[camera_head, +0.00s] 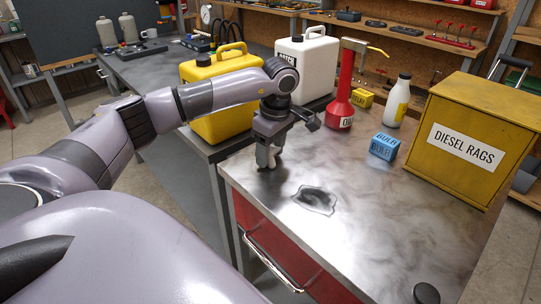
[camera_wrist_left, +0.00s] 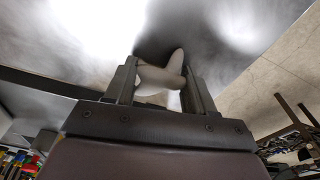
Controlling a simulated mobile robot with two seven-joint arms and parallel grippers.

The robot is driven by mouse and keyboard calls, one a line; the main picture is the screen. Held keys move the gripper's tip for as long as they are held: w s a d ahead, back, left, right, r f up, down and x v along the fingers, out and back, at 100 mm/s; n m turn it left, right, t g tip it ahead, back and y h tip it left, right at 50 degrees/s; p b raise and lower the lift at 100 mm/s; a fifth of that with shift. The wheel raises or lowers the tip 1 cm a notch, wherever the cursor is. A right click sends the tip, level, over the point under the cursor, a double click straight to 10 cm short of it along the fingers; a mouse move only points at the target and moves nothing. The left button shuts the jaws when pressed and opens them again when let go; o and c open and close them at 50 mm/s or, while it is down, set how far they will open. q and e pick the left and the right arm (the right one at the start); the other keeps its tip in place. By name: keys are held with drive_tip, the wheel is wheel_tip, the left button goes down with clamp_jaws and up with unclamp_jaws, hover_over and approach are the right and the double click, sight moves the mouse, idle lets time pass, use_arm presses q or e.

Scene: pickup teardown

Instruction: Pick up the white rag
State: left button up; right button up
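My left gripper (camera_head: 268,158) points down at the near left edge of the metal worktop (camera_head: 350,225). The white rag (camera_wrist_left: 160,78) is a small crumpled shape between its two fingers in the left wrist view. It fills most of the gap and appears to reach both fingers; I cannot tell whether they press on it. My right gripper is not in view.
A yellow canister (camera_head: 215,122) and a white canister (camera_head: 318,68) stand behind the gripper. A red oil can (camera_head: 341,108), a blue bulb box (camera_head: 384,147), a white bottle (camera_head: 397,100) and a yellow DIESEL RAGS box (camera_head: 470,170) stand to the right.

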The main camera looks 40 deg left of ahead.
sight(271, 148)
use_arm(q)
drive_tip(key=shift+r, duration=0.1)
wheel_tip(271, 148, up, 12)
wheel_tip(271, 148, up, 8)
drive_tip(key=p, duration=0.3)
idle(0.4)
